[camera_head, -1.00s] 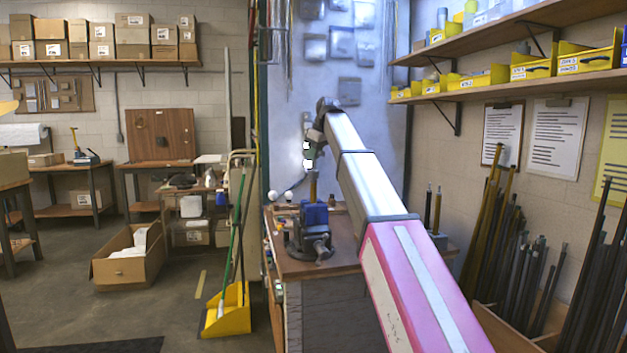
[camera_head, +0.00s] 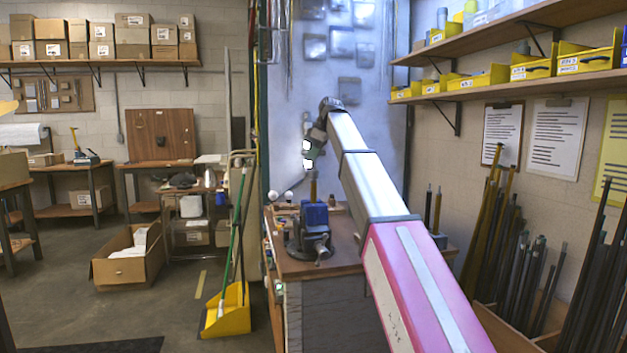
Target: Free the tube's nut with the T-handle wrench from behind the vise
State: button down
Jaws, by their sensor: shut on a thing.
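The blue vise (camera_head: 314,226) stands on the wooden bench near the middle of the view. A brass-coloured tube (camera_head: 313,184) stands upright out of the top of the vise. My gripper (camera_head: 307,164) is at the end of my arm, close to the tube's upper end and slightly left of it. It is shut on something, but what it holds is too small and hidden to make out. I cannot pick out the nut or the T-handle wrench. I cannot tell whether my gripper touches the tube.
The bench top (camera_head: 345,240) holds small white knobs (camera_head: 281,195) left of the vise and dark upright posts (camera_head: 432,208) to the right. Long tubes lean in a wooden bin (camera_head: 510,325) at right. A yellow dustpan (camera_head: 228,312) stands on the floor left of the bench.

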jog(key=shift+r, duration=0.1)
dwell(0.3)
jog(key=shift+r, duration=2.1)
jog(key=shift+r, duration=0.1)
jog(key=shift+r, duration=1.95)
